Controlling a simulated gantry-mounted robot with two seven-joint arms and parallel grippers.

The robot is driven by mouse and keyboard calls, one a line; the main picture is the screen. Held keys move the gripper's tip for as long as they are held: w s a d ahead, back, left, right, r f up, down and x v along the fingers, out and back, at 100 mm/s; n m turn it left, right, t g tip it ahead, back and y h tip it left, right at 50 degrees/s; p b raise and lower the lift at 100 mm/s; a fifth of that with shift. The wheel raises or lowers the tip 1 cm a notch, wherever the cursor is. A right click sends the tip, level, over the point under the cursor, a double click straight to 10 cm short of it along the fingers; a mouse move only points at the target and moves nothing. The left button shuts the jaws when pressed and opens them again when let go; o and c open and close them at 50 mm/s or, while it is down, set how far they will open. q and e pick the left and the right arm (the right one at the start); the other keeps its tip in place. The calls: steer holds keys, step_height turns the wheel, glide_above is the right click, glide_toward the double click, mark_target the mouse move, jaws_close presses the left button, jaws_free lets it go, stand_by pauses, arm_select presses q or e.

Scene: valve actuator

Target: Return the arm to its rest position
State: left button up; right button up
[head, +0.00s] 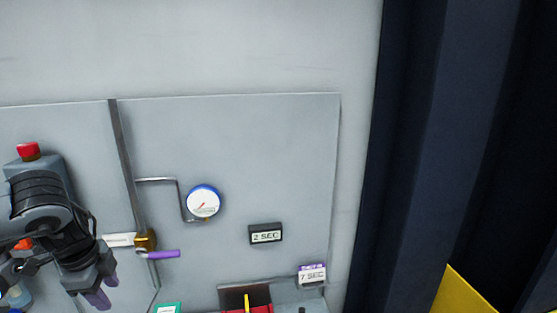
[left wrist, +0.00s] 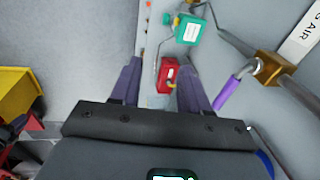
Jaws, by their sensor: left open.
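My left gripper (head: 98,290) is at the lower left of the head view, in front of the grey panel (head: 260,150). In the left wrist view my left gripper (left wrist: 162,85) has its two purple-grey fingers apart with nothing held between them. A brass valve (head: 146,240) with a purple handle (head: 164,254) is on a pipe just right of the gripper. The valve also shows at the right of the left wrist view (left wrist: 272,66), with its purple handle (left wrist: 233,88) beside the right finger, apparently apart from it. My right gripper is in neither view.
A round gauge (head: 203,201), a "2 SEC" display (head: 265,234) and a "7 SEC" display (head: 312,275) are on the panel. A red box (left wrist: 172,74) and a green box (left wrist: 188,29) lie beyond the fingers. A yellow container (left wrist: 15,95) is at left.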

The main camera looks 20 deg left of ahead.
arm_select(q)
steer(key=s+d+f+h, duration=0.2)
steer(key=d+f, duration=0.2)
steer(key=f, duration=0.4)
steer(key=s+d+f+n+h, duration=0.1)
steer(key=s+d+f+h, duration=0.15)
steer(key=d+f, duration=0.4)
steer(key=s+d+f+h, duration=0.2)
steer(key=d+f+h, duration=0.1)
steer(key=f, duration=0.7)
steer(key=w+d+f+n+t+y, duration=0.1)
steer(key=d+f+n+t, duration=0.2)
steer(key=d, duration=0.8)
steer(key=d+f+n+t, duration=0.2)
steer(key=d+n+t, duration=0.2)
steer(key=d, duration=0.7)
steer(key=s+a+n+g+y, duration=0.2)
steer(key=s+a+g+y, duration=0.35)
steer(key=s, duration=0.25)
step_height(320, 180, up, 13)
steer(key=p, duration=1.3)
steer(key=shift+w+a+m, duration=0.2)
steer(key=shift+a+m, duration=0.2)
steer(key=shift+a, duration=0.05)
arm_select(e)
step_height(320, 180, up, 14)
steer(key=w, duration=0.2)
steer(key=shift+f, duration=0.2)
